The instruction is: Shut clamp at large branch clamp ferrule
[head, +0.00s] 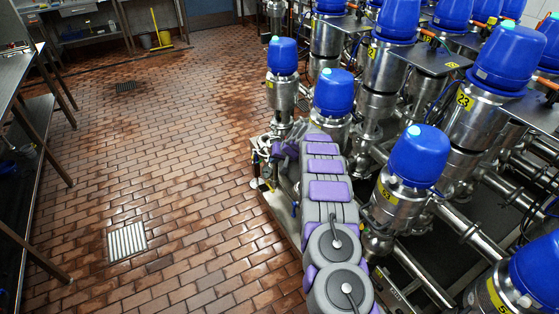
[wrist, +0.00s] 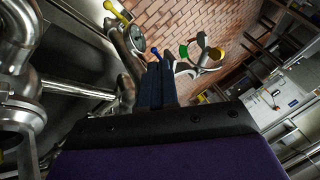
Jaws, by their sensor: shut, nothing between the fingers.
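My gripper (wrist: 155,68) is shut and empty in the wrist view, its dark fingers together. Its tips are close to a bent steel pipe and small fittings. A round metal fitting (wrist: 137,38) lies just beyond and left of the tips. A pipe branch (wrist: 205,58) with coloured ends lies to their right. I cannot tell which part is the large branch clamp ferrule, or whether its clamp is open or shut. In the head view my grey and purple arm reaches away toward pipework (head: 262,165) at the skid's left end; the fingers cannot be made out there.
Blue-topped valves (head: 283,57) stand in rows to the right, two close beside my arm. Thick steel pipes (wrist: 75,90) fill the left of the wrist view. Open brick floor (head: 170,160) lies left of the skid, with a drain grate (head: 127,241). A metal bench (head: 15,75) stands far left.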

